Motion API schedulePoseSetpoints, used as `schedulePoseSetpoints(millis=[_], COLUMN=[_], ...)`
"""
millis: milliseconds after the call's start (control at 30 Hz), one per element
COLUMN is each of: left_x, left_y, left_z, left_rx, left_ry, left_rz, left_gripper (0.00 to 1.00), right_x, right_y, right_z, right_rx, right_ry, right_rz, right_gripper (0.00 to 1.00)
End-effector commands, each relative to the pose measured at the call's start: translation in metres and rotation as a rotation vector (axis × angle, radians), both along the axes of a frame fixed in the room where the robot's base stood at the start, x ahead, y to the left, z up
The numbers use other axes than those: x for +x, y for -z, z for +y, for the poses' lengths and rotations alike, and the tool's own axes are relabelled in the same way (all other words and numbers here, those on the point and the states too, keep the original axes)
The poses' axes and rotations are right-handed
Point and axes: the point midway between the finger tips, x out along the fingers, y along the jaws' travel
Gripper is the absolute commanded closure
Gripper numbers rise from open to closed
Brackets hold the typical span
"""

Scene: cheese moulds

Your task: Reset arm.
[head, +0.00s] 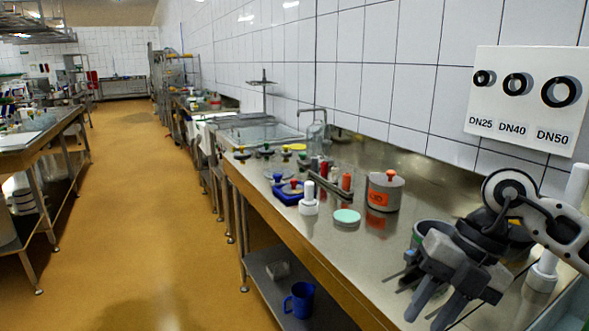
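My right arm comes in from the right edge, and its gripper (424,316) points down and to the left in the lower right of the head view. Its two dark grey fingers stand apart, with nothing visible between them. It hangs over the front part of the steel counter (320,245). My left gripper and arm are out of view. Cheese moulds are not clearly identifiable among the items on the counter.
Behind my gripper stands a grey-green container (430,233), partly hidden. An orange-labelled steel pot (384,191), a mint disc (347,217), a white bottle-like piece (309,198) and red-topped parts stand farther along. A blue jug (299,300) is on the lower shelf.

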Motion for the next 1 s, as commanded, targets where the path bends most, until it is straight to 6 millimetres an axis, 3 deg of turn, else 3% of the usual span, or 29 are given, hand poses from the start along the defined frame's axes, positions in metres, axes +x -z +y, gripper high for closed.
schedulePoseSetpoints(millis=[200,300,400,500,567,667,700,767,900,1000], left_x=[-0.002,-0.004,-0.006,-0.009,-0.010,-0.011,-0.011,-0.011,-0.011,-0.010], left_y=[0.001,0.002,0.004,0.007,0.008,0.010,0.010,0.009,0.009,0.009], left_z=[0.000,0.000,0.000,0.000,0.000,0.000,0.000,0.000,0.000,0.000], left_rx=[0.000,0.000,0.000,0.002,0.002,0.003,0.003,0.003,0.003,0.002], left_ry=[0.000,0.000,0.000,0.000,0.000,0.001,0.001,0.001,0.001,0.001], left_rz=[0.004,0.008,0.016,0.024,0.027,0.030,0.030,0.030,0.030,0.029], left_gripper=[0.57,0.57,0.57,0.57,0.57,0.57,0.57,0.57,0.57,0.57], right_x=[-0.032,-0.046,-0.042,-0.023,-0.009,0.007,0.007,0.000,-0.042,-0.077], right_y=[0.016,0.003,-0.015,-0.016,-0.003,0.046,0.073,0.115,0.200,0.241], right_z=[0.099,0.148,0.172,0.168,0.156,0.124,0.111,0.092,0.064,0.054], right_rx=[0.504,0.870,1.218,1.480,1.577,1.623,1.597,1.526,1.284,1.116], right_ry=[-0.113,-0.060,0.128,0.436,0.672,1.112,1.296,1.535,1.946,2.123], right_rz=[0.065,0.098,0.119,0.136,0.147,0.176,0.197,0.228,0.324,0.392], right_gripper=[0.72,0.72,0.72,0.72,0.72,0.72,0.72,0.72,0.72,0.72])
